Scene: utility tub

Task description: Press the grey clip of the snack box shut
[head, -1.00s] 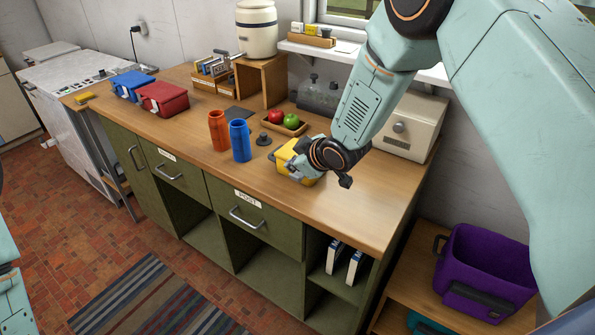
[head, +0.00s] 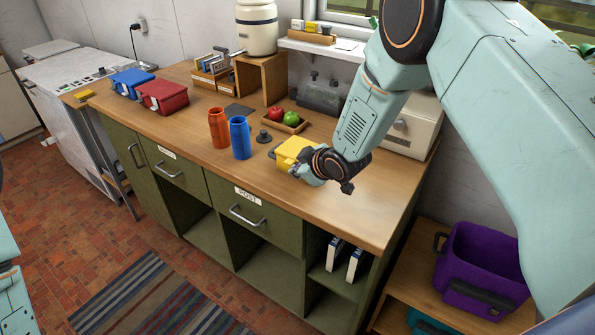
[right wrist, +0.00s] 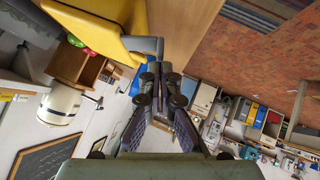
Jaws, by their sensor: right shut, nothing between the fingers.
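The yellow snack box (head: 291,151) stands on the wooden counter, partly hidden by my right gripper. In the right wrist view its yellow body (right wrist: 95,20) fills the upper left. A grey clip (right wrist: 146,46) juts out from the box's edge there, just beyond my fingertips. A small grey part (head: 272,154) also shows at the box's left side in the head view. My right gripper (head: 300,175) is shut and empty, at the box's front right; its closed fingers (right wrist: 158,72) show in the wrist view. My left gripper is out of view.
A blue bottle (head: 240,138) and an orange bottle (head: 219,128) stand left of the box. A wooden tray (head: 287,123) with fruit and a dark lid (head: 264,137) are behind it. The front right of the counter (head: 370,215) is clear.

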